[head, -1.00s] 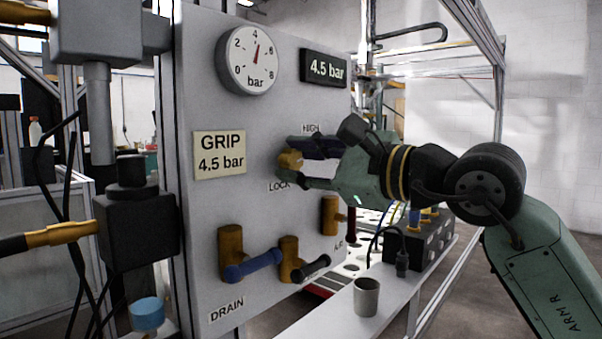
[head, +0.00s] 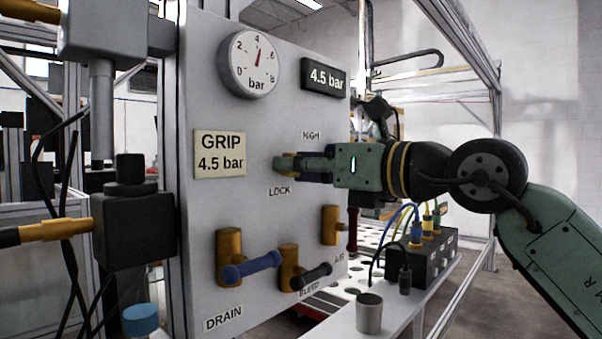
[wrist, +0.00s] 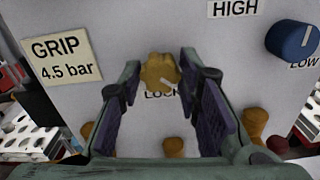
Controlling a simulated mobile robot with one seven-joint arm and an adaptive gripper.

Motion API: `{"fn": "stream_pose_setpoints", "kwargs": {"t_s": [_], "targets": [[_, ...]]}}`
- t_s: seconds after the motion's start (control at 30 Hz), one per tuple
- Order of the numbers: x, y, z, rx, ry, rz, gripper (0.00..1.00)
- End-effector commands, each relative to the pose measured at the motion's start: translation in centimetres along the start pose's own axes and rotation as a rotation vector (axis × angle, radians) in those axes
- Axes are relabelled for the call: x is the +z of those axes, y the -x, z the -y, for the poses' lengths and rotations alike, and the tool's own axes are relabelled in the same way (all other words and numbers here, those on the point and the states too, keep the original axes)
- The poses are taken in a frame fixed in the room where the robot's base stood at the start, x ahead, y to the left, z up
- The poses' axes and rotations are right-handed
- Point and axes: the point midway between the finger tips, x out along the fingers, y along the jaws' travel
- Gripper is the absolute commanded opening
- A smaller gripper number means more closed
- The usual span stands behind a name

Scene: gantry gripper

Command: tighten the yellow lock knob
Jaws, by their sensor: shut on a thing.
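The yellow lock knob (wrist: 159,71) sits on the grey panel above the LOCK label, with a pale pointer mark on its face. My gripper (wrist: 160,66) has one finger on each side of the knob in the wrist view and is shut on it. In the head view my gripper (head: 291,164) reaches in from the right, and only a sliver of the knob (head: 280,162) shows past the fingers. The LOCK label (head: 279,191) is below it.
A blue knob (wrist: 293,40) between HIGH and LOW is right of the fingers. Blue (head: 252,266) and black (head: 312,276) lever valves stick out lower down. The gauge (head: 248,66) points between 4 and 6. A grey cup (head: 369,313) stands on the ledge.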

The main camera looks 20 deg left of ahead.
Motion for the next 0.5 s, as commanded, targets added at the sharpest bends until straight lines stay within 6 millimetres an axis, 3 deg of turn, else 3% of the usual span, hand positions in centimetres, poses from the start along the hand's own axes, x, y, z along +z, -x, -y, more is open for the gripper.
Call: {"fn": "stream_pose_setpoints", "kwargs": {"t_s": [0.5], "targets": [[-0.06, 0.04, 0.12, -0.004, -0.485, 0.001, 0.03]]}}
